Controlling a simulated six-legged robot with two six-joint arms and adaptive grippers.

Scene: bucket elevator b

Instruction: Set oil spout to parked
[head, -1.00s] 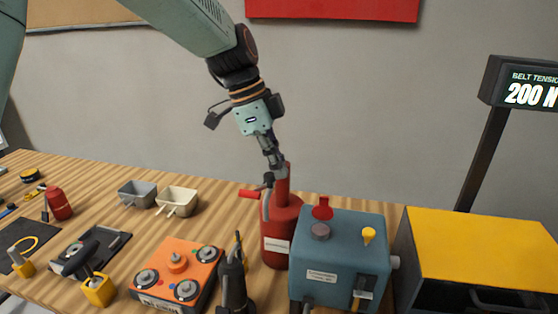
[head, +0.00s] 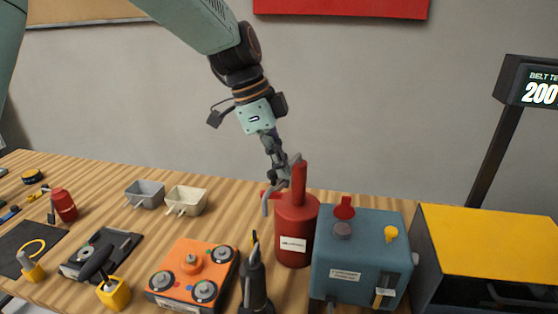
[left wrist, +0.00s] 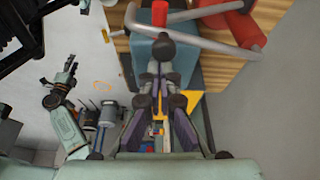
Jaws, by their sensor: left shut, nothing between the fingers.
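The red oil can (head: 297,236) stands on the bench, upright, with a thick red post on top. Its grey bent spout (head: 265,203) lies at the upper left of the can and also crosses the top of the left wrist view (left wrist: 205,42). My left gripper (head: 281,174) points down just left of the post, close to the spout. It is shut and holds nothing. Whether its tips touch the spout, I cannot tell.
A blue box (head: 362,250) with a red knob stands right of the can, then a yellow-topped box (head: 490,240). An orange box (head: 192,270) and a dark tool (head: 255,288) are at front left. Two small bins (head: 186,200) stand behind.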

